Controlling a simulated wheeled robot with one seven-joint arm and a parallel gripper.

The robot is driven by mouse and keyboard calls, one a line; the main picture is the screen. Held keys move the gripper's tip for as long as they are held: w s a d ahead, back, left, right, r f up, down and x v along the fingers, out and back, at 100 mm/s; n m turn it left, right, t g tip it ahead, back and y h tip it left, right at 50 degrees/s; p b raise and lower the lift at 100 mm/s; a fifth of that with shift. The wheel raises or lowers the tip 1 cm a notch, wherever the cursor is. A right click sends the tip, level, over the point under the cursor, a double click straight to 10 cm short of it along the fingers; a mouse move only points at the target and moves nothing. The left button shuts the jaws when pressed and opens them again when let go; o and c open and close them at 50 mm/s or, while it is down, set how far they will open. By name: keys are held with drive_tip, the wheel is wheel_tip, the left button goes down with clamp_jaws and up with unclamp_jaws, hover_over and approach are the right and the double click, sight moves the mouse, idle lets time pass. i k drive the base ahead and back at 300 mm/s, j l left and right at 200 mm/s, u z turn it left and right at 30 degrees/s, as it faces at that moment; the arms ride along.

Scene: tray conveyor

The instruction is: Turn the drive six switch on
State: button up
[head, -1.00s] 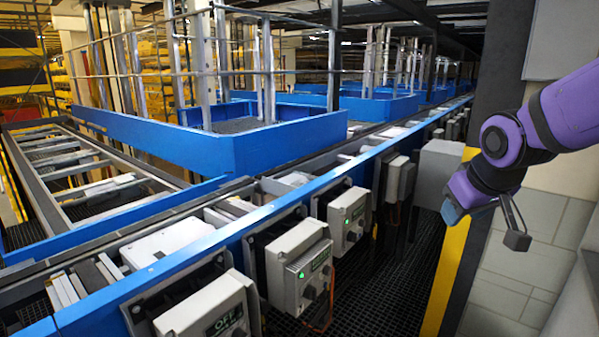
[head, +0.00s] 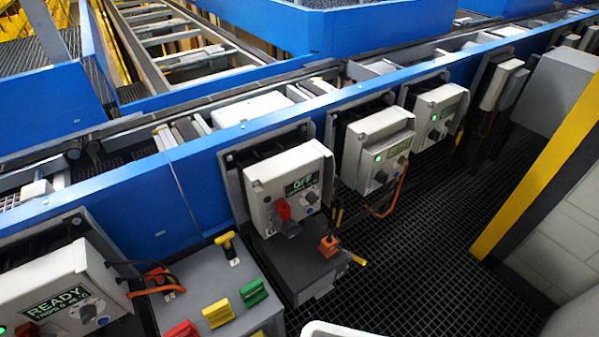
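Several grey drive boxes hang along the blue conveyor rail. One box (head: 270,187) in the middle has a display (head: 302,184) reading OFF, a red part (head: 283,210) low on its left and a dark rotary knob (head: 312,197). I see no lit green lamp on it. A box (head: 62,285) at the lower left reads READY and has a knob (head: 88,313) and a green lamp. No drive number is readable, so I cannot tell which box is drive six. My gripper is not in view.
Two boxes (head: 378,140) (head: 438,108) to the right show green lamps. Below the OFF box are a dark shelf (head: 290,265) and an orange block (head: 329,246). A grey panel (head: 205,275) carries yellow, green and red handles. Dark grating floor (head: 430,250) lies open at right.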

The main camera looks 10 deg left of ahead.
sight(290, 227)
drive_tip(key=u, duration=1.1)
